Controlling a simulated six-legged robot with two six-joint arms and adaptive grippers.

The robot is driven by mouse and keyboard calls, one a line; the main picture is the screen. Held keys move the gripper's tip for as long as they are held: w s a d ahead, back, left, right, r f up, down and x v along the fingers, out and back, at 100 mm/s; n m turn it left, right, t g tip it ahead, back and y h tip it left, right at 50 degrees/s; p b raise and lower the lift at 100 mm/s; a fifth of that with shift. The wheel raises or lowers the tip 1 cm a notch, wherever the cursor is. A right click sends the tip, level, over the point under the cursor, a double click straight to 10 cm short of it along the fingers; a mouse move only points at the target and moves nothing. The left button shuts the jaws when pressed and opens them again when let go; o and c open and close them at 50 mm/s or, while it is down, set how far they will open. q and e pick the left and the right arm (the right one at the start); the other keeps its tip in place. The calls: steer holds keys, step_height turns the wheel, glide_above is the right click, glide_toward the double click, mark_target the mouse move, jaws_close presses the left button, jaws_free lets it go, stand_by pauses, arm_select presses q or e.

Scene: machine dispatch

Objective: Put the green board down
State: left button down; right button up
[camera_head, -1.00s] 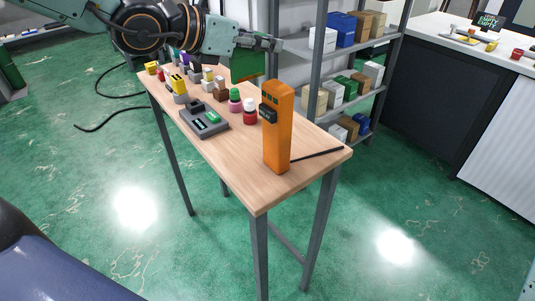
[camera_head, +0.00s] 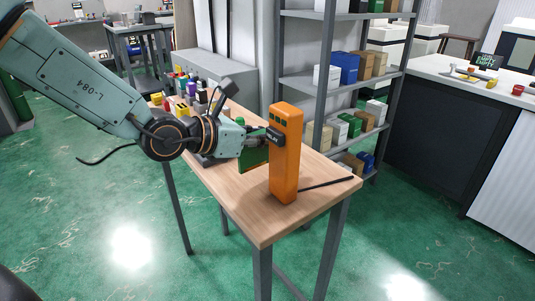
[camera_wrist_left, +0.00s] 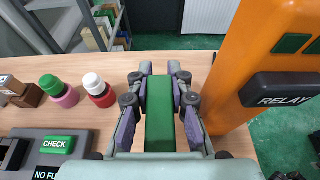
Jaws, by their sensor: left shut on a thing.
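My left gripper (camera_head: 262,141) is shut on the green board (camera_head: 253,158), just left of the orange relay post on the wooden table (camera_head: 240,205). In the left wrist view the board (camera_wrist_left: 160,118) stands edge-on between the two fingers of the gripper (camera_wrist_left: 159,72). The board hangs below the fingers in the head view. Whether its lower edge touches the table cannot be told. My right gripper is not in view.
The orange post (camera_head: 286,165) labelled RELAY stands close to the gripper. A black rod (camera_head: 325,183) lies right of it. In the wrist view, red (camera_wrist_left: 99,92) and pink (camera_wrist_left: 60,92) bottles and a grey CHECK device (camera_wrist_left: 60,150) stand left. The table's front is clear.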

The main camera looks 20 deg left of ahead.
arm_select(q)
step_height(320, 180, down, 3)
steer(key=shift+d+r+b, duration=0.1)
steer(key=shift+d+b, duration=0.05)
steer(key=shift+b, duration=0.3)
steer(key=shift+f, duration=0.35)
steer(key=shift+a, duration=0.2)
steer(key=shift+d, duration=0.15)
steer(key=c, duration=1.7)
jaws_free()
steer(key=shift+f, duration=0.1)
steer(key=shift+o, duration=1)
